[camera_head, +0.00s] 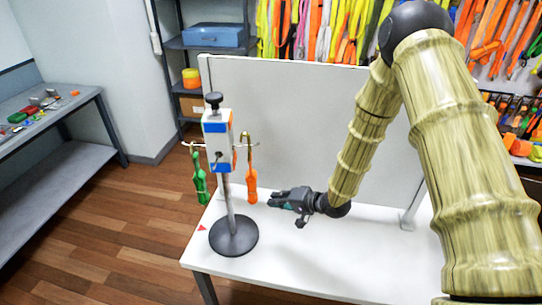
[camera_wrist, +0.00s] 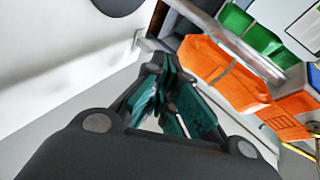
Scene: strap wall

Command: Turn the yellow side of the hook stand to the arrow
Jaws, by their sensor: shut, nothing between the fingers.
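The hook stand (camera_head: 217,150) stands upright on a white table, with a white block head, a black top knob and a round black base (camera_head: 233,236). Blue and orange patches show on its head; no yellow side is clearly visible in the head view. A green strap (camera_head: 200,180) hangs on its left hook and an orange strap (camera_head: 252,175) on its right hook. A small red arrow (camera_head: 202,228) lies at the table's left edge. My gripper (camera_head: 277,199) is shut and empty, right of the orange strap. The wrist view shows the orange strap (camera_wrist: 222,75) close beside the fingers.
A pale upright panel (camera_head: 300,115) stands behind the table (camera_head: 330,262). The tabletop right of the stand is clear apart from my arm. A grey workbench (camera_head: 60,120) with small items is at far left. Shelving with a blue box (camera_head: 215,35) and hanging straps (camera_head: 320,30) are behind.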

